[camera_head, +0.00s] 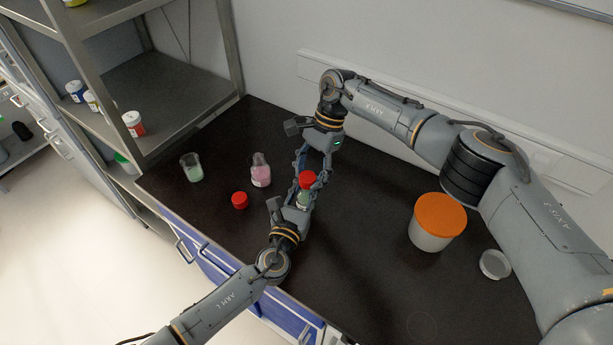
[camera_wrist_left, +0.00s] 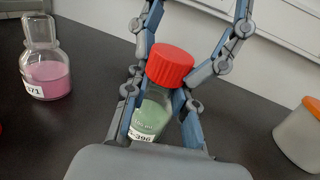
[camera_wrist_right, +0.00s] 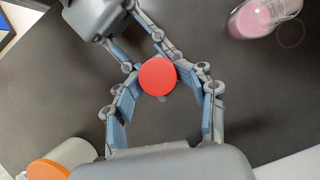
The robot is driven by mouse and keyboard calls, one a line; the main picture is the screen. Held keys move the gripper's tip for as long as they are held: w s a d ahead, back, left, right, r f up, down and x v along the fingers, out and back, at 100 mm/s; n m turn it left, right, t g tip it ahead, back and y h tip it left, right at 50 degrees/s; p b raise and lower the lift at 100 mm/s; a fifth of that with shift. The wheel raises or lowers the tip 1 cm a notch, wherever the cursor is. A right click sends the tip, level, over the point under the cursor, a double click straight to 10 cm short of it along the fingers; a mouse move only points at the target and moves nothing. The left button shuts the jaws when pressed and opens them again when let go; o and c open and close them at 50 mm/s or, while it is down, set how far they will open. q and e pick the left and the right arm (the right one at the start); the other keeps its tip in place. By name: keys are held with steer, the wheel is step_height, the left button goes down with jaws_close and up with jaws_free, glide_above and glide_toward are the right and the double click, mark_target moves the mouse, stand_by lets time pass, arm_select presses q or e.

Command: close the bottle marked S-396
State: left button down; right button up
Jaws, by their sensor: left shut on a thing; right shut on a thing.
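The bottle marked 396 (camera_wrist_left: 150,118), with green contents and a white label, stands between the fingers of my left gripper (camera_head: 300,203), which is shut on it. A red cap (camera_wrist_left: 170,64) sits at the top of the bottle, slightly tilted in the left wrist view. My right gripper (camera_head: 309,178) reaches in from the back and is shut on this cap, with its fingers on either side. The cap also shows in the right wrist view (camera_wrist_right: 157,76), hiding the bottle's mouth. How far the cap is seated cannot be told.
Metal shelving (camera_head: 165,95) rises at left.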

arm_select(q)
steer(key=shift+w+r, duration=0.1)
steer(key=shift+w, duration=0.05)
arm_select(e)
steer(key=v, duration=0.3)
steer(key=shift+w+d, duration=0.1)
steer(key=shift+d, duration=0.05)
steer(key=shift+a+r, duration=0.1)
steer(key=shift+a, duration=0.1)
steer(key=c, duration=0.6)
steer(key=shift+s, duration=0.2)
arm_select(q)
steer(key=c, duration=1)
jaws_free()
arm_select(e)
steer(key=v, duration=0.3)
steer(key=shift+w+d+r, duration=0.1)
steer(key=shift+w+r, duration=0.1)
steer(key=shift+r, duration=0.15)
arm_select(q)
steer(key=shift+s, duration=0.2)
